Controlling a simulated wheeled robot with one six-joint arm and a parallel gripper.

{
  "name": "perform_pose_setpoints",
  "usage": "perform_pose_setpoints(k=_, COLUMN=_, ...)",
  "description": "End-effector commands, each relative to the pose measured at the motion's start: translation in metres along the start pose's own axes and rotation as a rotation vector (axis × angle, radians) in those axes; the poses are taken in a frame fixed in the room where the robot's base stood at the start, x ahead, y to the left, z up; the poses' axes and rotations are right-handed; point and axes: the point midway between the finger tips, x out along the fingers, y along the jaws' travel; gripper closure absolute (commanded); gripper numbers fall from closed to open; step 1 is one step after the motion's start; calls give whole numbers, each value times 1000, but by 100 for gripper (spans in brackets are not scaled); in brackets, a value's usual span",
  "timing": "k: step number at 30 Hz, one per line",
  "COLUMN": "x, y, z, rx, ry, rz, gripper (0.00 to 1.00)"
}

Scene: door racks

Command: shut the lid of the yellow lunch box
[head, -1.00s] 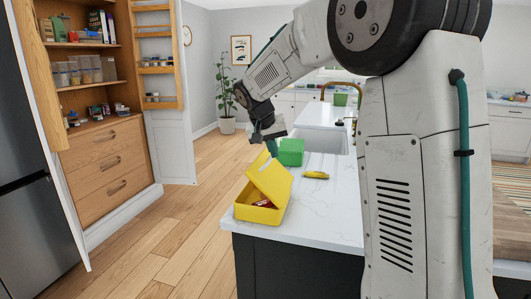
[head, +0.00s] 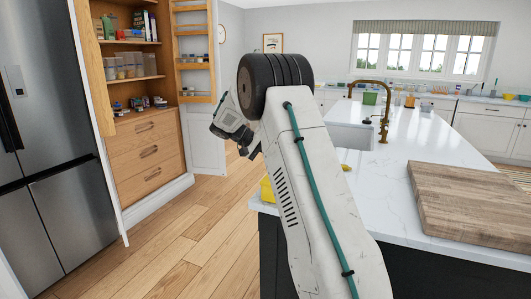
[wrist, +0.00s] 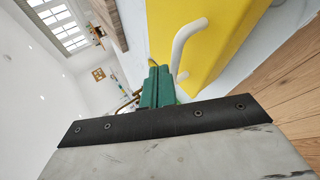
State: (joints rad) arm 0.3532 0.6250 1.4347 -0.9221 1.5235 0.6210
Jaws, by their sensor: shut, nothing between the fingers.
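The yellow lunch box (head: 266,190) is almost wholly hidden behind my arm in the head view; only a small yellow part shows at the counter's near left corner. In the wrist view a broad yellow face of the lunch box (wrist: 213,30) fills the upper right, with a bent white handle (wrist: 180,45) standing out from it. My gripper (wrist: 155,80) shows its green fingers together and empty, close beside the handle and yellow face. I cannot tell whether they touch. The lid's angle cannot be seen now. My fingers are hidden in the head view.
A wooden board (head: 475,208) lies on the white counter (head: 385,205) at right. A small yellow item (head: 345,167) is partly hidden by my arm. The sink and brass tap (head: 384,115) are behind. Wood floor (head: 165,240) is open at left, before the fridge (head: 60,150).

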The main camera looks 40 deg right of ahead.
Motion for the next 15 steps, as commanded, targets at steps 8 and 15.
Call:
perform_pose_setpoints(k=8, x=7, y=-1, z=-3, rx=-9, ry=-15, rz=33, gripper=100)
perform_pose_setpoints(k=15, x=6, y=-2, z=-3, rx=-10, ry=-14, rz=33, gripper=100)
